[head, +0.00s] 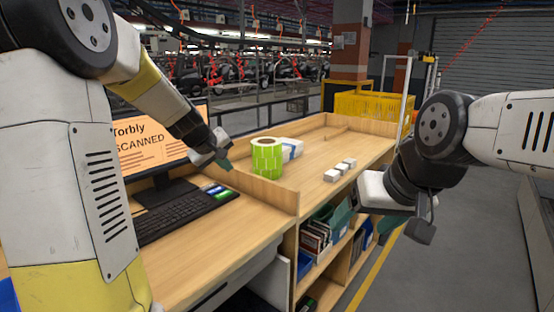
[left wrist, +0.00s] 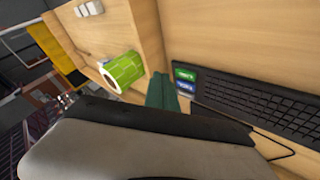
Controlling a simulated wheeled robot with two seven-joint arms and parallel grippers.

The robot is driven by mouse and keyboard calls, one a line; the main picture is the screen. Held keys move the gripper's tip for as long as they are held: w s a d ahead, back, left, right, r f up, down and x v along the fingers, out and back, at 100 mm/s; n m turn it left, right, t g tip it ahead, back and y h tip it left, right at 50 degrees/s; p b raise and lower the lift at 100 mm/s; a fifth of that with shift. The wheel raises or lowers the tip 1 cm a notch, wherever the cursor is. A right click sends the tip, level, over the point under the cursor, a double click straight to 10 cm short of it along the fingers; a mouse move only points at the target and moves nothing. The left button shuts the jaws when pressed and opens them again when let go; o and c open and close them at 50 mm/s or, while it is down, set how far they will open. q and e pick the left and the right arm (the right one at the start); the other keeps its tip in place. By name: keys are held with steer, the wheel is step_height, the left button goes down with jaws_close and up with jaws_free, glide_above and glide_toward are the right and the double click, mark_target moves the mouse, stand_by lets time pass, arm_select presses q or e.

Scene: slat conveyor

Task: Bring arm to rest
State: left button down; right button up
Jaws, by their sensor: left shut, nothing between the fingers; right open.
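My left arm comes in from the left in the head view. Its gripper (head: 224,160) is shut and empty, held above the desk between the monitor and the green label roll. In the left wrist view the green fingertips (left wrist: 161,92) are together above the wooden desk. My right gripper (head: 424,222) is at the right in the head view, off the shelf unit's right side and above the floor. It is open, with nothing seen in it; its fingers are partly hidden by its own body.
A monitor (head: 150,145) and a keyboard (head: 172,215) are at the left. A yellow crate (head: 372,106) stands behind. Floor at right is clear.

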arm_select(q)
steer(key=s+d+r+m+g, duration=0.1)
steer(key=s+m, duration=0.2)
steer(key=s, duration=1.2)
steer(key=s+d+r+m+g, duration=0.1)
steer(key=s+m, duration=0.3)
steer(key=s, duration=1.2)
steer(key=shift+d+y, duration=0.3)
steer(key=shift+d, duration=0.1)
